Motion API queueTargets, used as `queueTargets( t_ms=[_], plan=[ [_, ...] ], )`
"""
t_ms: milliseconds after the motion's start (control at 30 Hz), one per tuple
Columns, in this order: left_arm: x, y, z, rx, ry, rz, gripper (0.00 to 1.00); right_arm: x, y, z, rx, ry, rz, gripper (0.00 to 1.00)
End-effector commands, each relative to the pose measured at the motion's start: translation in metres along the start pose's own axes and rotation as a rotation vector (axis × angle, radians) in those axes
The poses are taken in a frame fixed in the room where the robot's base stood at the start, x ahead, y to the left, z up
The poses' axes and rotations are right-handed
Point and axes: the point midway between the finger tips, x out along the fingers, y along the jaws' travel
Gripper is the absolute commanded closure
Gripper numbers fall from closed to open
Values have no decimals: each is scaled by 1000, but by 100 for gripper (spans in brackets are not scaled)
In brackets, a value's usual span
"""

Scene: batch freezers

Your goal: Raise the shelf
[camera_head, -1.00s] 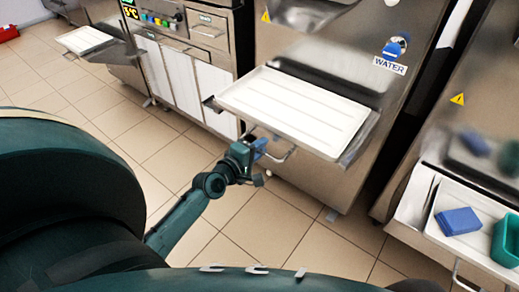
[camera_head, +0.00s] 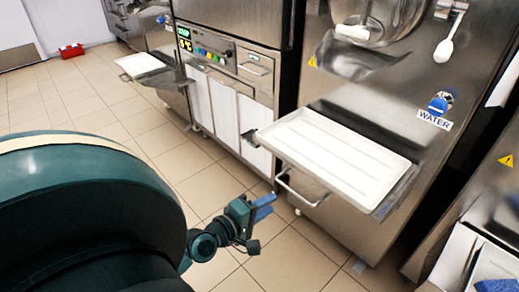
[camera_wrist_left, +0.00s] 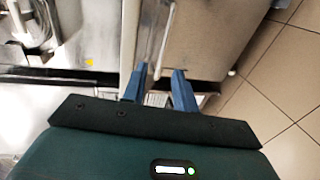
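The shelf is the metal fold-out in front of the middle freezer, bearing a white tray (camera_head: 335,155). Its metal edge (camera_head: 398,192) shows at the right. A bent metal handle (camera_head: 300,200) hangs under the shelf's left front. My left gripper (camera_head: 268,205) is just left of and below the handle, apart from it in the head view. In the left wrist view its two blue fingers (camera_wrist_left: 160,88) are spread and hold nothing. A metal bar (camera_wrist_left: 165,45) shows beyond the fingertips. My right gripper is not in view.
Another machine with trays stands at the lower right. A second white tray (camera_head: 140,64) is at the far left. Tiled floor is clear around the gripper.

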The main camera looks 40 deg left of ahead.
Motion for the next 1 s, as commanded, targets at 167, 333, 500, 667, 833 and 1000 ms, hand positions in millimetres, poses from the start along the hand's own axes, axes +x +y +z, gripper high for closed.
queueTargets(
  t_ms=[167, 333, 500, 667, 833, 1000],
  plan=[
    [-17, 0, 0, 0, 0, 0, 71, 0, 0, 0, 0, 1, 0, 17],
    [-21, 0, 0, 0, 1, 1, 71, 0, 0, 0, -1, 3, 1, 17],
    [-21, 0, 0, 0, 1, 1, 71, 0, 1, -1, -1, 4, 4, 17],
    [-20, 0, 0, 0, 1, 1, 71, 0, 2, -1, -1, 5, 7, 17],
    [-21, 0, 1, 5, -1, 1, 71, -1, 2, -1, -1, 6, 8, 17],
    [-29, -1, 39, 241, -66, -14, 71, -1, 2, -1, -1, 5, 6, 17]
  ],
)
